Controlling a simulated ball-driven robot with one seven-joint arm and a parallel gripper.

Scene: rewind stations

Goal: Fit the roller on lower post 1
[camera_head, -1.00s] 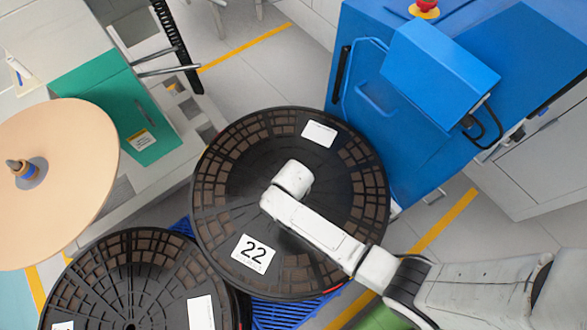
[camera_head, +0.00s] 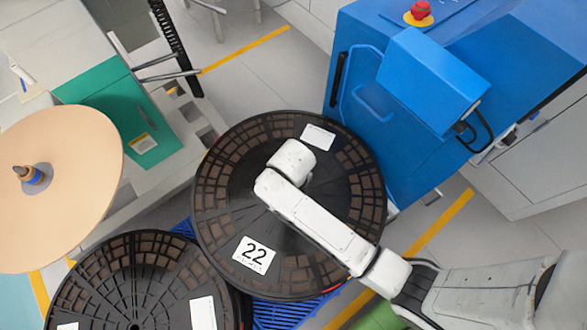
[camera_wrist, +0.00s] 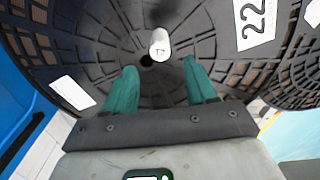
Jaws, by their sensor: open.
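A small white cylinder (camera_wrist: 160,45) with a dark mark on its end, perhaps the roller, shows in the wrist view beside the dark centre hole of a large black reel. My gripper (camera_wrist: 159,68) has two green fingers, spread apart and empty. The cylinder lies beyond the fingertips, roughly between them in the picture; I cannot tell how far. In the head view my arm hides the cylinder and the fingers. A post (camera_head: 34,176) with blue and orange bands stands out from a tan disc at the left; I cannot tell whether it is lower post 1.
The black reel labelled 22 (camera_head: 225,205) lies below my arm. A second black reel (camera_head: 95,275) is at lower left, with part of a blue pallet (camera_head: 285,314) showing. A blue machine (camera_head: 365,150) stands close on the right. Open floor (camera_head: 245,75) shows at the back.

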